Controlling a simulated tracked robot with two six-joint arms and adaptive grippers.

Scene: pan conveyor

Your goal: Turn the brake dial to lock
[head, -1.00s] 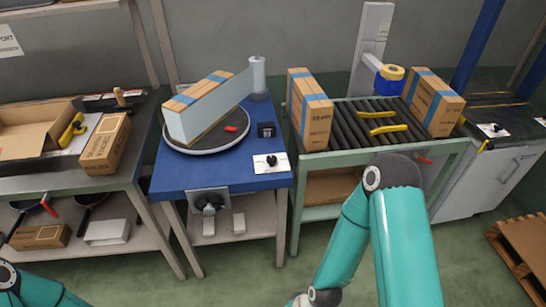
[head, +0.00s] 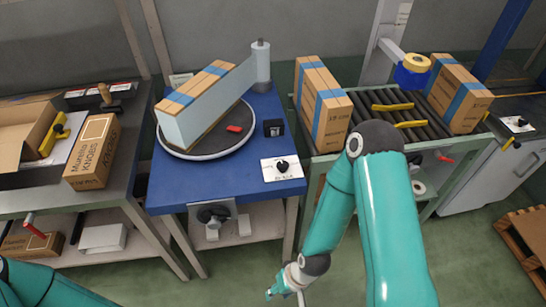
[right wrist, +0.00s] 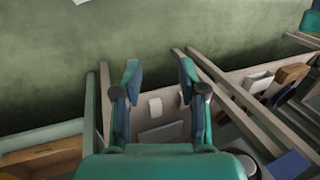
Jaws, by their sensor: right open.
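A black knob on a white labelled plate (head: 283,167) sits at the right front corner of the blue table (head: 180,197). A second, larger dark knob (head: 214,214) is mounted on a grey plate on the table's front. I cannot read the labels well enough to tell which is the brake dial. My right gripper (head: 284,291) hangs low at the bottom of the head view, in front of the table and apart from both knobs. In the right wrist view its two fingers (right wrist: 160,75) are spread with nothing between them. My left gripper is out of view.
A round turntable (head: 228,146) on the blue table bears a partly wrapped box (head: 203,98). A roller conveyor (head: 375,113) with boxes stands to the right. A dark bench (head: 90,196) with cartons stands left. A third black knob (head: 516,121) is on a white cabinet.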

